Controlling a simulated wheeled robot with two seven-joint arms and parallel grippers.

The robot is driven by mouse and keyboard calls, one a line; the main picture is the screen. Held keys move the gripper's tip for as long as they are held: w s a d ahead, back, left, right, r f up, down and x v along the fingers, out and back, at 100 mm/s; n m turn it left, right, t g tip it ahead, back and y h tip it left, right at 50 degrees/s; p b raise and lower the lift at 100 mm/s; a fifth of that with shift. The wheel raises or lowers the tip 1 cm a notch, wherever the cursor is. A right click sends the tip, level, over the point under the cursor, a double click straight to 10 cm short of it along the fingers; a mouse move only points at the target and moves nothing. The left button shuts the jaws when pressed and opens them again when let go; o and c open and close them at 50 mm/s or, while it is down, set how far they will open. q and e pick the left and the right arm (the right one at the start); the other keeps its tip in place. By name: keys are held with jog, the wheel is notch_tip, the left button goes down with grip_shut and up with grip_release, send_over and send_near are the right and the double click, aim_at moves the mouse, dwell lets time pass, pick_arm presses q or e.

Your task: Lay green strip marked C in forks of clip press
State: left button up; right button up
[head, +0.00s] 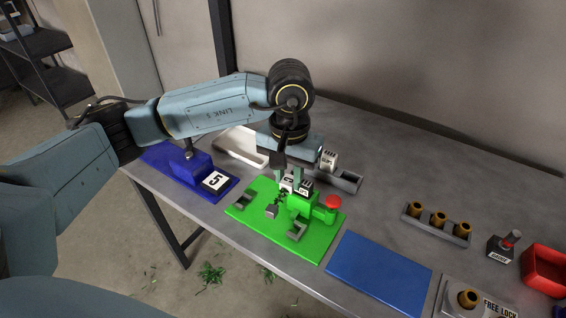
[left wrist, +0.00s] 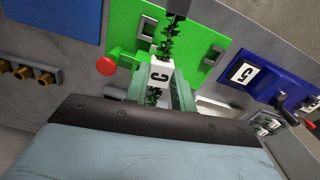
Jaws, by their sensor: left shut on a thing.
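My left gripper (head: 289,184) is over the green base plate and is shut on the strip at its white tag. In the left wrist view my gripper (left wrist: 160,90) grips the white tag marked C (left wrist: 159,75). The dark green, leafy strip (left wrist: 168,42) runs out on both sides of the tag. The green clip press (head: 300,205) has a red knob (head: 333,202). Grey forks stand on its plate, one at the left (head: 245,200) and one at the front (head: 297,230). I cannot tell whether the strip touches them. My right gripper is out of view.
A blue block with a 5 plate (head: 215,181) stands on the left. A grey tray (head: 345,182) with a white tagged piece is behind the press. A flat blue mat (head: 380,270) lies to the right, then a rack of brass cylinders (head: 436,224) and a red bin (head: 546,270).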

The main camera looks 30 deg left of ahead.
pick_arm(q)
jog(key=shift+w+f+n, duration=0.15)
jog(key=shift+w+n, duration=0.15)
jog(key=shift+n, duration=0.3)
jog(key=shift+a+f+n+p, duration=0.25)
jog(key=shift+n+p, duration=0.2)
jog(key=shift+n, duration=0.45)
jog(key=s+a+f+n+p, duration=0.1)
jog(key=a+f+n+p, duration=0.2)
jog(key=n, duration=1)
jog(key=shift+s+a+f+n, duration=0.35)
jog(key=shift+a+f, duration=0.1)
jog(key=shift+a, duration=0.2)
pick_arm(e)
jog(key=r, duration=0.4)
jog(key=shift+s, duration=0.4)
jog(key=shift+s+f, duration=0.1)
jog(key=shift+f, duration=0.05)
pick_arm(q)
notch_tip(320, 180, down, 5)
jog(key=b, duration=0.5)
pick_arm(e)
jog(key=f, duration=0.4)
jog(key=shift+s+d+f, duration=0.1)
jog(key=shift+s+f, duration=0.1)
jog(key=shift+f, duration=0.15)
